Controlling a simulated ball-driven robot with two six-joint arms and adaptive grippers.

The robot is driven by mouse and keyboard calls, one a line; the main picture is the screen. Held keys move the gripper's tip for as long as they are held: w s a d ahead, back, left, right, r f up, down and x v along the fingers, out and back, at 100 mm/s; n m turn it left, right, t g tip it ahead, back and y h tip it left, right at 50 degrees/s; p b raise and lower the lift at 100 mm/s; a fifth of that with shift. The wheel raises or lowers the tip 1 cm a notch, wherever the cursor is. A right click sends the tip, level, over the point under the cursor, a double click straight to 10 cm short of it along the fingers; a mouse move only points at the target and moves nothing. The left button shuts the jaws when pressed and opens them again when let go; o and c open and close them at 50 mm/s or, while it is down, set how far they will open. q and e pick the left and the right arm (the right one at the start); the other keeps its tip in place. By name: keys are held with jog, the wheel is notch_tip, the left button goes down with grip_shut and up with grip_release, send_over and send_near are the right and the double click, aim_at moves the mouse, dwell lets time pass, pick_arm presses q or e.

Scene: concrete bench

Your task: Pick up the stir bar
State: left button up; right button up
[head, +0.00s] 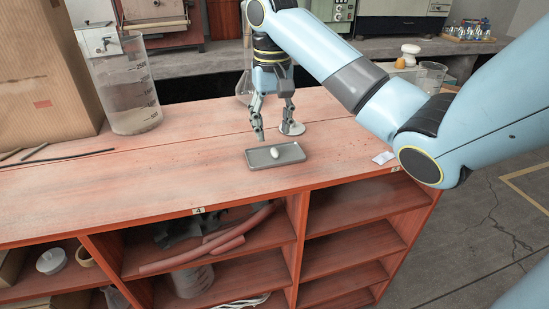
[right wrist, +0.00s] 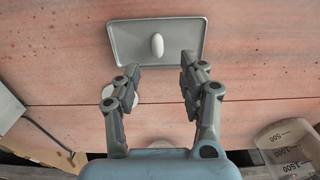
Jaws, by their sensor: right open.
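The stir bar (head: 275,153) is a small white oval piece. It lies in a shallow grey tray (head: 254,161) on the reddish wooden bench top. The right wrist view also shows the stir bar (right wrist: 157,45) near the middle of the tray (right wrist: 122,44). My right gripper (head: 273,136) is open and empty, pointing down just behind the tray. In the right wrist view its fingertips (right wrist: 158,76) are apart, at the tray's near edge, with the stir bar ahead of the gap between them. My left gripper is not in view.
A large graduated beaker (head: 128,95) and a cardboard box (head: 45,70) stand at the left of the bench. Thin dark rods (head: 50,159) lie before the box. A white round piece (head: 293,128) sits behind the tray, close to my right gripper. A small white packet (head: 383,158) lies right.

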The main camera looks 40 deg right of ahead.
aim_at(275, 149)
jog(key=f, duration=0.3)
jog(key=f+b, duration=0.1)
jog(key=f, duration=0.1)
jog(key=shift+s, duration=0.25)
jog(key=c, duration=0.8)
